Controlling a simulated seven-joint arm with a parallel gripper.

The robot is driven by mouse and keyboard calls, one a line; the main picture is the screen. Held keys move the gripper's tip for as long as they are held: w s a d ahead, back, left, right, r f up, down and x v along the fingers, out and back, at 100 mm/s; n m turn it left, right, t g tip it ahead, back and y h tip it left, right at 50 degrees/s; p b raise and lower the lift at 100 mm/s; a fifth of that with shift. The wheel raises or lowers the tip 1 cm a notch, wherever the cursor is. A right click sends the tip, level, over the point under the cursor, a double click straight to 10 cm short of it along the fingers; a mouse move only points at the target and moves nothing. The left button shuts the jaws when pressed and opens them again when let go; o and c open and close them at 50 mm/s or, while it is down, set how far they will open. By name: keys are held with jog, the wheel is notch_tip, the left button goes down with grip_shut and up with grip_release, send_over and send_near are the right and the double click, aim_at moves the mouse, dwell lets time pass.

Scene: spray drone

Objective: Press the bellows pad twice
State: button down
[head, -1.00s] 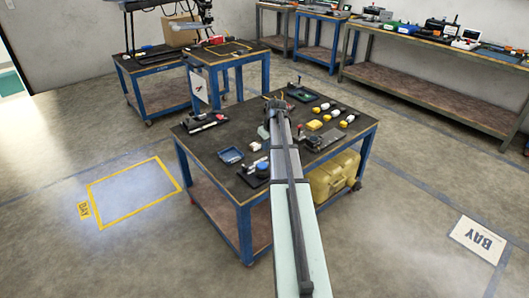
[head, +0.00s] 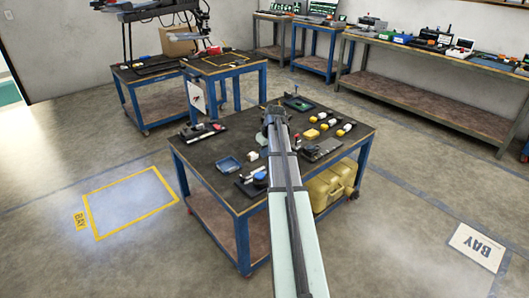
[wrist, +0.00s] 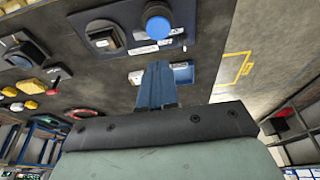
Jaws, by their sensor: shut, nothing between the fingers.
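A round blue pad (wrist: 157,22), which looks like the bellows pad, stands on a dark base plate at the top of the wrist view. In the head view the blue pad (head: 260,177) is near the front corner of the table, left of my arm. My gripper (wrist: 155,66) shows as shut blue fingers with nothing between them, below the pad in the wrist view and apart from it in the picture. In the head view my gripper (head: 274,108) is over the far part of the table; its fingertips are hard to make out.
The dark tabletop (head: 205,150) also holds a blue tray (head: 229,164), a white block (head: 252,156), several yellow-and-white bottles and a yellow block (head: 312,134). A yellow case (head: 335,180) sits on the shelf below. Open floor lies left and right.

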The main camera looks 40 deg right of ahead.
jog(key=shift+d+r, duration=0.1)
jog(key=shift+r, duration=0.8)
jog(key=shift+f, duration=0.1)
send_near(260, 174)
jog(key=x, duration=0.5)
jog(key=shift+w+f, duration=0.15)
jog(key=shift+w, duration=0.1)
jog(key=shift+f, duration=0.6)
